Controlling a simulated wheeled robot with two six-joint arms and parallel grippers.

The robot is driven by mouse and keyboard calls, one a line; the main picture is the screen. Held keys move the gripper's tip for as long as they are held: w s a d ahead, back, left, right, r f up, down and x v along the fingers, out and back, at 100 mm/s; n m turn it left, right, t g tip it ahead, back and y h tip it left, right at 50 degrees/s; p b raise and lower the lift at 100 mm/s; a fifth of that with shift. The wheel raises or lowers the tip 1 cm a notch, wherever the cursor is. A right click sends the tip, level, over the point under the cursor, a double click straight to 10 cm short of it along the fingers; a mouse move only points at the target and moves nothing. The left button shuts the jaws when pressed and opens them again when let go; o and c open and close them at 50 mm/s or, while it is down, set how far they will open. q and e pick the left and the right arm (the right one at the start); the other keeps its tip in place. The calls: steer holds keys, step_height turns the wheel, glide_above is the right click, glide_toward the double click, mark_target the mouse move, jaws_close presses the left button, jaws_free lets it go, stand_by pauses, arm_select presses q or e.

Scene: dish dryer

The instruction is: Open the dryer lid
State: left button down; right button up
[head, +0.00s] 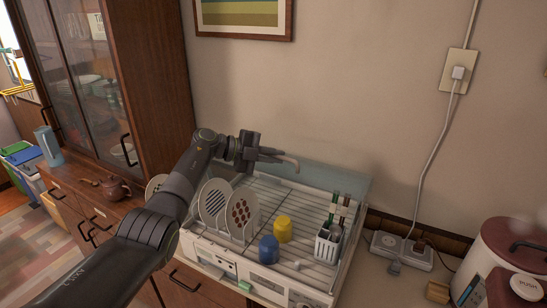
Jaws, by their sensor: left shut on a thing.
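The dish dryer (217,262) is a white box with a wire rack, standing on the wooden counter. Its pale blue, see-through lid (335,180) shows as a panel along the back of the rack, by the wall, and the rack in front is uncovered. My left gripper (268,154) is over the back left of the dryer, at the lid's upper edge. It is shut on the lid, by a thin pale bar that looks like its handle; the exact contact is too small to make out. My left arm hides the dryer's left side. My right gripper is not in view.
Patterned plates (241,212), a blue cup (268,249), a yellow cup (283,228) and a white utensil holder (327,245) stand in the rack. A tall glass-door cabinet (150,60) rises at left.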

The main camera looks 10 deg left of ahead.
arm_select(q)
steer(key=c, duration=1.5)
jaws_free()
steer(key=shift+a, duration=0.15)
steer(key=b+v, duration=0.5)
steer(key=v, duration=1.2)
steer(key=shift+r, duration=0.15)
